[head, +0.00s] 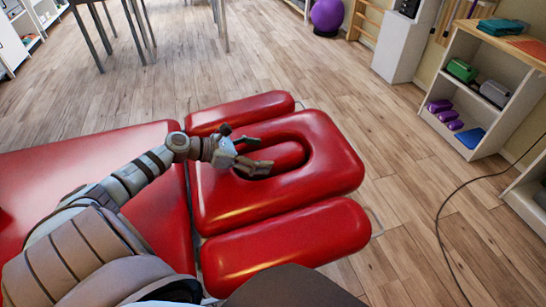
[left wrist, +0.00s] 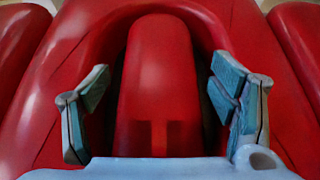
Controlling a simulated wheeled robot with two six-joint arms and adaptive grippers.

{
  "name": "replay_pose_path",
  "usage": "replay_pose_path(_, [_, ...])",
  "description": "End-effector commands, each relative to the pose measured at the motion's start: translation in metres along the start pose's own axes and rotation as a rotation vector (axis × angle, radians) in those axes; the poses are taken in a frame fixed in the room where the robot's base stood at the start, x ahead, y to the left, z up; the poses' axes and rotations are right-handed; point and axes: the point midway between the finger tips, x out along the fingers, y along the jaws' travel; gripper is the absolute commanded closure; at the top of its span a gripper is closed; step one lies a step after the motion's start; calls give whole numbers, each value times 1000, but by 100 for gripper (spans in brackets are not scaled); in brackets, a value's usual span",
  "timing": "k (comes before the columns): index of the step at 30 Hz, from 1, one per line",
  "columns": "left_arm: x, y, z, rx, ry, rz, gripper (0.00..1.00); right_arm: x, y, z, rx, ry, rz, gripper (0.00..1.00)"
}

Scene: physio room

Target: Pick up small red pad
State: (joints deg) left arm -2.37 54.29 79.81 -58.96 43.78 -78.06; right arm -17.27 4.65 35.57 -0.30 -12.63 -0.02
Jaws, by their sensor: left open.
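The small red pad (head: 288,152) is a rounded, glossy red cushion. It lies in the oval opening of the red headrest (head: 335,150) at the end of the treatment table. My left gripper (head: 252,154) is open over the pad's near left end in the head view. In the left wrist view the pad (left wrist: 158,65) stretches away between the two spread fingers of my left gripper (left wrist: 161,78), one on each side. Red shows between each finger and the pad, and I see no contact. The pad's underside is hidden. My right gripper is not in view.
Red side cushions (head: 285,245) flank the headrest. The large red table section (head: 90,165) lies to the left under my arm. A shelf (head: 487,85) with purple dumbbells (head: 446,113) stands at right, and a purple ball (head: 327,15) at the back. Wood floor around is clear except a cable (head: 440,215).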

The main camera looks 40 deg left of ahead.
Motion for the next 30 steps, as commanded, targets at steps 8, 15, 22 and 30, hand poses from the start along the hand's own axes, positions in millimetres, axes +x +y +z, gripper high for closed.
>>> replay_pose_path(8, [40, 2, 2, -1, 0, 1, 22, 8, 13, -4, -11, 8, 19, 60])
replay_pose_path(15, [39, 2, 2, 0, 1, 1, 36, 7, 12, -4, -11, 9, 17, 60])
replay_pose_path(22, [39, 2, 3, 0, 0, 1, 64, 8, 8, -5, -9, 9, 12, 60])
replay_pose_path(30, [37, 2, 8, 0, 0, 1, 64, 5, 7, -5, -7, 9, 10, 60])
